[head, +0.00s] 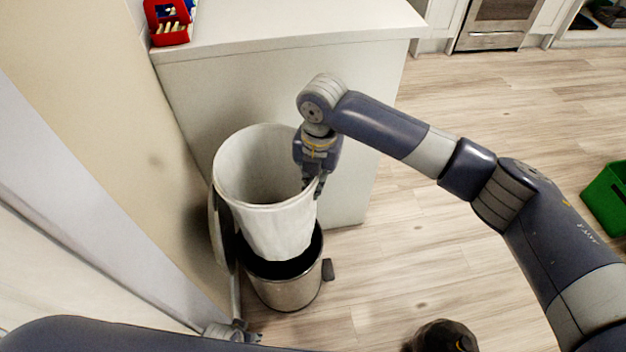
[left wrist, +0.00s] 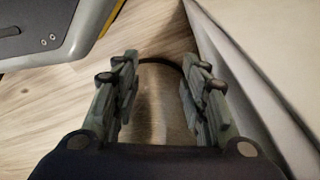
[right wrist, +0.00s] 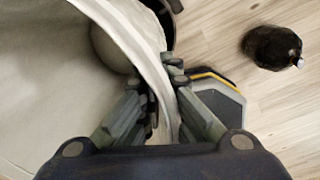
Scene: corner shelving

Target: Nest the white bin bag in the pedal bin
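The white bin bag (head: 280,225) stands upright and wide open above the pedal bin (head: 287,292). Its lower end overlaps the bin's dark mouth; how deep it reaches I cannot tell. My right gripper (head: 317,190) is shut on the right side of the bag's rim. In the right wrist view the bag's rim (right wrist: 142,38) runs between the fingers (right wrist: 165,95). The bin's lid (head: 221,232) is raised at the left, by the wall. My left gripper (head: 238,333) is low beside the bin. In the left wrist view its fingers (left wrist: 160,80) are apart, with the bin's metal body (left wrist: 160,105) between or beyond them.
A white counter (head: 290,85) stands right behind the bag, with a red basket (head: 168,25) on top. A wall is close at the left. A dark object (head: 443,337) lies on the floor at the front. A green crate (head: 607,197) is at the right. The floor between is clear.

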